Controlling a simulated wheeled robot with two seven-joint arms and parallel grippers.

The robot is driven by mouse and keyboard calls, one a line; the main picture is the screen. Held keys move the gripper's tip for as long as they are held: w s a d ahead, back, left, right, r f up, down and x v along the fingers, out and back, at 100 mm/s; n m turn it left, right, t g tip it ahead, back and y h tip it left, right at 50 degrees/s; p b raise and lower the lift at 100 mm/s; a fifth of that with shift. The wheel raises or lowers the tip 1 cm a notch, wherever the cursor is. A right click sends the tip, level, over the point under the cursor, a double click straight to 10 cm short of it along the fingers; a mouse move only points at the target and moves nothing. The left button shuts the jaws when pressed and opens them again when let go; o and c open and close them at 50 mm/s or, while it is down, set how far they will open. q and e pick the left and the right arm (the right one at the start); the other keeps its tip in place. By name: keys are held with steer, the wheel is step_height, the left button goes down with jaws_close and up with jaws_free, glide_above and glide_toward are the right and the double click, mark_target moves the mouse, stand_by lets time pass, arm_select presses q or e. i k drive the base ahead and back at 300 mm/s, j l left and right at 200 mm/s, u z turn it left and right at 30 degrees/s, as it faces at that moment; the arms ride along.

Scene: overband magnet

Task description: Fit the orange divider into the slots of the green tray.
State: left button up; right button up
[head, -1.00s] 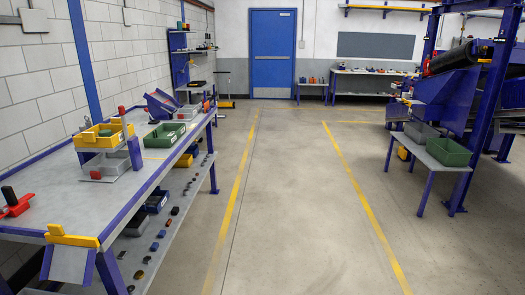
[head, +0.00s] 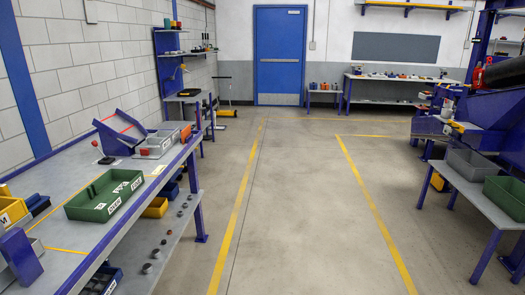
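The green tray (head: 128,206) sits on the left workbench, near the bench's right-hand edge. It is open at the top and has white labels on its front side. Neither of my grippers is in view.
The workbench (head: 215,165) also holds a blue angled stand (head: 122,134), a grey bin (head: 157,148) and a yellow bin (head: 12,212). A low table (head: 470,190) at right carries a grey bin (head: 470,163) and a green bin (head: 507,196). The floor between is clear.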

mark_target(101, 200)
steer(key=i+u, duration=0.15)
steer(key=i, duration=1)
steer(key=i+l+u, duration=0.15)
steer(key=i, duration=0.95)
steer(key=i+u, duration=0.25)
steer(key=i, duration=0.3)
steer(key=i+l+u, duration=0.25)
steer(key=i, duration=0.35)
steer(key=j, duration=0.1)
